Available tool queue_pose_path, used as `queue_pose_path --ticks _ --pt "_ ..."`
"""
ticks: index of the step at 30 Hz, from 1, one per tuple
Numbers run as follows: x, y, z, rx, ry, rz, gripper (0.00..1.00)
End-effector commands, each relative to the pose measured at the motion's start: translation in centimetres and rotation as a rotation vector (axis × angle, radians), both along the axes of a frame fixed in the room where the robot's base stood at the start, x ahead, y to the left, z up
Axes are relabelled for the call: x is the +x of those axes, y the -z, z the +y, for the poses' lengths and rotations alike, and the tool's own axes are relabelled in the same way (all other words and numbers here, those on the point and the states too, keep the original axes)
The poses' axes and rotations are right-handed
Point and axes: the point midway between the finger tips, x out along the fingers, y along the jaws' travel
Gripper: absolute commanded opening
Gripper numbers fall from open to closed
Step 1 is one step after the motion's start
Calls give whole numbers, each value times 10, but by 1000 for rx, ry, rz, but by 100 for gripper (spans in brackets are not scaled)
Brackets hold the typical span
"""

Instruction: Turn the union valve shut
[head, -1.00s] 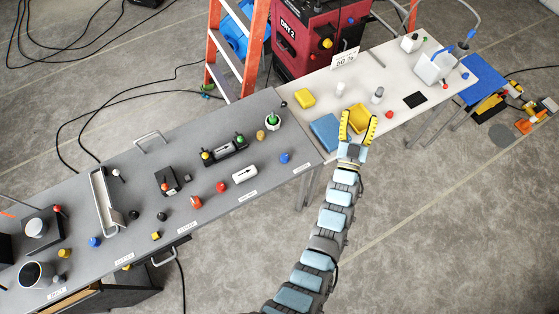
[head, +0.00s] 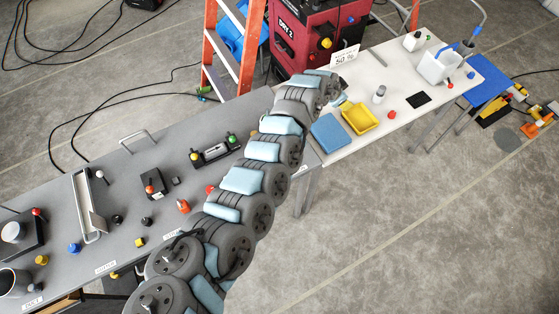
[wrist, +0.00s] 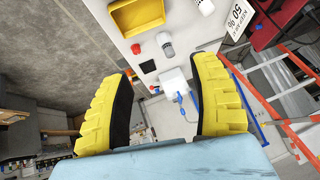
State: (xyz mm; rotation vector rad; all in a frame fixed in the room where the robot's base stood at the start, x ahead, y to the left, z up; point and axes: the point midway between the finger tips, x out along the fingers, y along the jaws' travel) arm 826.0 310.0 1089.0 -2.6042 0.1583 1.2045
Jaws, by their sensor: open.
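I cannot tell for sure which part is the union valve. A black fixture (head: 215,152) with a yellow and a green knob sits on the grey bench in the head view, left of my arm. My gripper (wrist: 158,78) shows in the wrist view with its two yellow, ribbed fingers wide apart and nothing between them. In the head view it is mostly hidden behind the end of my arm, above the joint of the two tables. My arm also hides part of the grey bench.
The white table holds a yellow tray (head: 359,118), a blue pad (head: 328,133), a grey-capped cylinder (head: 379,94), a red knob (head: 391,114), a black pad (head: 418,100) and a white container (head: 440,68). The red machine (head: 305,35) and orange ladder (head: 209,45) stand behind.

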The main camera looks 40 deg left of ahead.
Motion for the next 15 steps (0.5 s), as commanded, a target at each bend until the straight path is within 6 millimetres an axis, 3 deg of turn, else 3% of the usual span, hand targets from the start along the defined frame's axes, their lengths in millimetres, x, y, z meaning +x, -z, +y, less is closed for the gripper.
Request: queue_pose_path --ticks 1,9,12,15 --pt "-21 8 13 22 33 76 62" --pt "-150 38 48 80 205 501 62" --pt "-186 42 58 85 236 607 62" --pt "-209 43 62 85 255 674 62"
